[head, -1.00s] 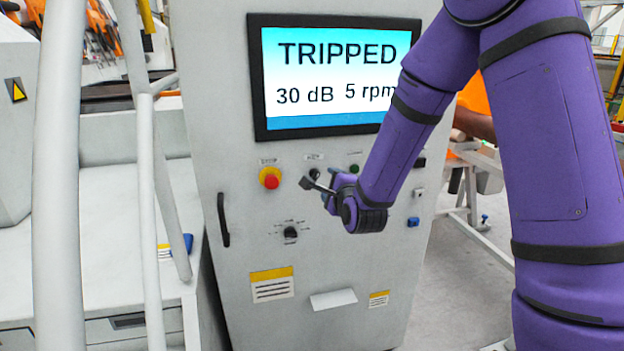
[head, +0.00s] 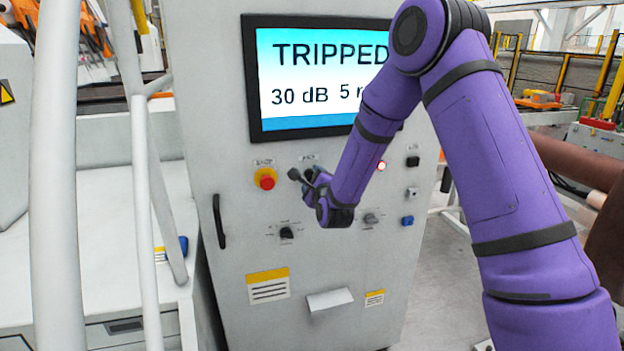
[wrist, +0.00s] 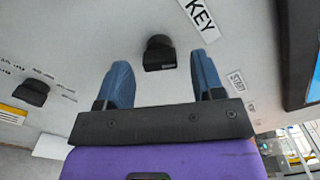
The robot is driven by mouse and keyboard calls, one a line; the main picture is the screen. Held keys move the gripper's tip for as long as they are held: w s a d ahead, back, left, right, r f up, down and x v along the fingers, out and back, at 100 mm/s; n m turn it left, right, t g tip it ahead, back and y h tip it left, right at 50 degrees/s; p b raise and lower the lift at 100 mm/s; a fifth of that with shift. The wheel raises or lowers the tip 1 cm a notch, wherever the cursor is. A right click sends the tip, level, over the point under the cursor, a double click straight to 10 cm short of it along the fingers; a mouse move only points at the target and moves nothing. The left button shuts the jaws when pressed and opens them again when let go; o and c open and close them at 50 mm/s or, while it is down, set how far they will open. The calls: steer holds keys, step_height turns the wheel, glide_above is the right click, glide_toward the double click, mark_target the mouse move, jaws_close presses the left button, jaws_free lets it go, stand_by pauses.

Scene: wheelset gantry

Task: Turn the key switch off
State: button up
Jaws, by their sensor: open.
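The key switch (wrist: 160,53) is a small black knob under a KEY label (wrist: 201,20) on the grey panel. In the wrist view it sits between the two blue fingers of my gripper (wrist: 163,68), which are open. No contact between the fingers and the switch shows. In the head view my gripper (head: 307,181) is at the panel, right of the red emergency button, and mostly covers the switch. The exact angle of the switch cannot be told.
A red emergency button (head: 265,178) on yellow is left of my gripper. A black selector (head: 287,232) and a grey one (head: 371,218) are lower. The screen (head: 325,75) reads TRIPPED. A black door handle (head: 219,221) and white rails (head: 57,180) are at left.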

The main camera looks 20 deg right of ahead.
steer(key=shift+w, duration=0.85)
steer(key=c, duration=0.9)
steer(key=shift+c, duration=0.2)
steer(key=shift+n, duration=0.3)
steer(key=n, duration=1.1)
steer(key=shift+n, duration=0.3)
